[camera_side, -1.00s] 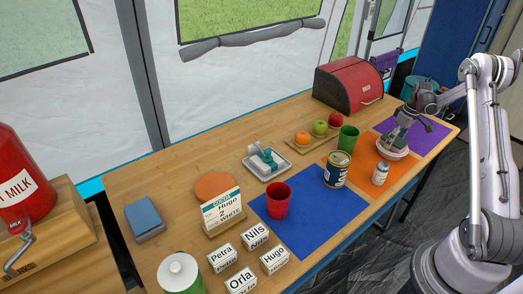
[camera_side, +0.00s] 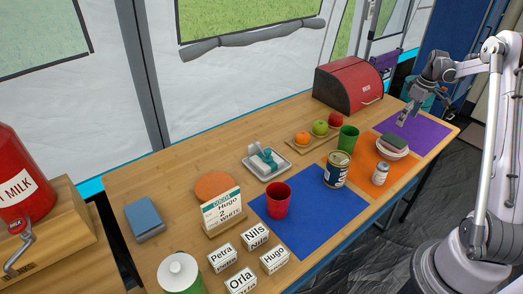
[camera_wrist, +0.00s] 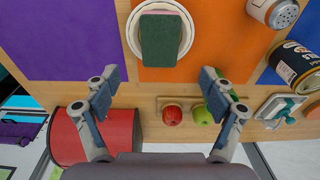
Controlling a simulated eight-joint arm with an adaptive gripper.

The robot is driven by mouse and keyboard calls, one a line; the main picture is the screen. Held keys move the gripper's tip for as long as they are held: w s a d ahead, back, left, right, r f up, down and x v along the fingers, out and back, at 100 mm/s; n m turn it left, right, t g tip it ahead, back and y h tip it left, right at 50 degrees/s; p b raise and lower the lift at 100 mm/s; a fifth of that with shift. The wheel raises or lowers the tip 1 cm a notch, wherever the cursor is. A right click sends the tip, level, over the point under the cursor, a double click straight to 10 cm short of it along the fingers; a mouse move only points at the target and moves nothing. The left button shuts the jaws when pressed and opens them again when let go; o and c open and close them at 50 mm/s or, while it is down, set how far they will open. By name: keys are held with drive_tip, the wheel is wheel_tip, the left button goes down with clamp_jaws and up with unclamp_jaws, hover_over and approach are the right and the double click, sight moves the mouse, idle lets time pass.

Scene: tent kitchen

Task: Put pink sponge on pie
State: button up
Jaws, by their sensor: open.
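A sponge with a dark green top (camera_side: 395,141) lies on a round, pale pie-like dish (camera_side: 393,154) on the orange mat. The wrist view shows the green top of the sponge (camera_wrist: 161,41) inside the dish's white rim (camera_wrist: 188,32). My gripper (camera_side: 402,117) is open and empty, raised above and behind the dish near the purple mat. Its two fingers (camera_wrist: 160,75) are spread apart, and the sponge is clear of them.
Fruit on a wooden board (camera_side: 299,145) and a red bread box (camera_side: 347,85) are behind. The purple mat (camera_side: 425,135) is clear.

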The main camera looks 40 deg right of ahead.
drive_tip(key=w+a+r+t, duration=0.1)
drive_tip(key=a+r, duration=0.3)
drive_tip(key=a, duration=0.4)
drive_tip(key=w+a+r+h, duration=0.1)
drive_tip(key=w+a+r, duration=0.1)
drive_tip(key=a+r, duration=0.5)
drive_tip(key=w+a+r+t, duration=0.1)
drive_tip(key=a+r, duration=0.1)
drive_tip(key=a, duration=0.8)
drive_tip(key=s+a+t, duration=0.1)
drive_tip(key=s+a, duration=0.2)
drive_tip(key=a, duration=0.4)
drive_tip(key=s+a+f+t, duration=0.1)
drive_tip(key=s+a, duration=0.3)
drive_tip(key=a, duration=0.3)
drive_tip(key=s+a+f+t+y, duration=0.1)
drive_tip(key=s+a, duration=0.2)
drive_tip(key=a, duration=0.4)
drive_tip(key=shift+s+t, duration=0.15)
drive_tip(key=shift+t, duration=0.25)
